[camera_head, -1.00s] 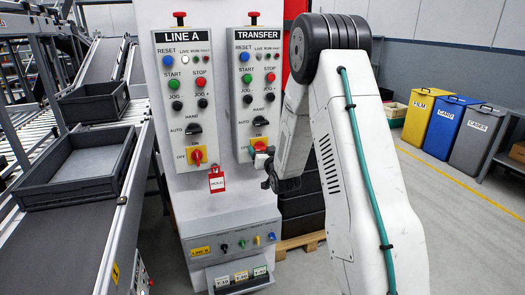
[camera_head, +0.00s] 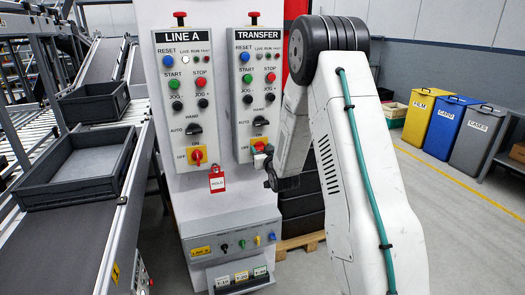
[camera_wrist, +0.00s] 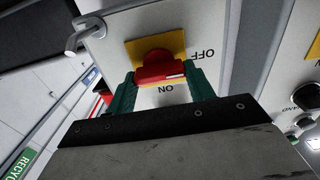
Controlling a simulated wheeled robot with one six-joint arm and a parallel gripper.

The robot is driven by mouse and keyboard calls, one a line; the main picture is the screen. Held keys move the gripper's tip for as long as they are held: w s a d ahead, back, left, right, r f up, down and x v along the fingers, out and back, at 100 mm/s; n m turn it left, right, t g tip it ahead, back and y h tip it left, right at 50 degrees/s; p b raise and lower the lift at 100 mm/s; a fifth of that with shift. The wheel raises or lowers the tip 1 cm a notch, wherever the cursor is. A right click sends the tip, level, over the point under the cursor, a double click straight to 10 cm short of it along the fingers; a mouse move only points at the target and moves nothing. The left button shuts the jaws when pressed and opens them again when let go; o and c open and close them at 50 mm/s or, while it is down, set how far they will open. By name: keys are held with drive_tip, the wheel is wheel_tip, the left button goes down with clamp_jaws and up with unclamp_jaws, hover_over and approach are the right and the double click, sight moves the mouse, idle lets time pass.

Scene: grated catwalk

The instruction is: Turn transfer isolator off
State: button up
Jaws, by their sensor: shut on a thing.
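The TRANSFER panel (camera_head: 258,95) stands to the right of the LINE A panel. At its foot is the transfer isolator, a red rotary handle (camera_wrist: 155,72) on a yellow plate (camera_wrist: 142,47). In the wrist view, ON reads upside down below the handle and OFF to its upper right. The handle lies roughly crosswise, with its white mark at the right end, on the OFF side. My gripper (camera_wrist: 161,88) is shut on the handle, with a green finger pad at each end. In the head view my gripper (camera_head: 262,152) largely hides this isolator.
The LINE A isolator (camera_head: 197,155) is a similar red handle close to the left. A red tag (camera_head: 217,180) hangs between the panels. A lower box (camera_head: 232,240) with small switches juts out below. A padlock-like metal shackle (camera_wrist: 84,36) shows beside the isolator.

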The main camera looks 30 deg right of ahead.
drive_tip(key=o, duration=1)
drive_tip(key=shift+s, duration=0.1)
drive_tip(key=v, duration=0.7)
drive_tip(key=shift+s+a, duration=0.15)
drive_tip(key=shift+s, duration=0.2)
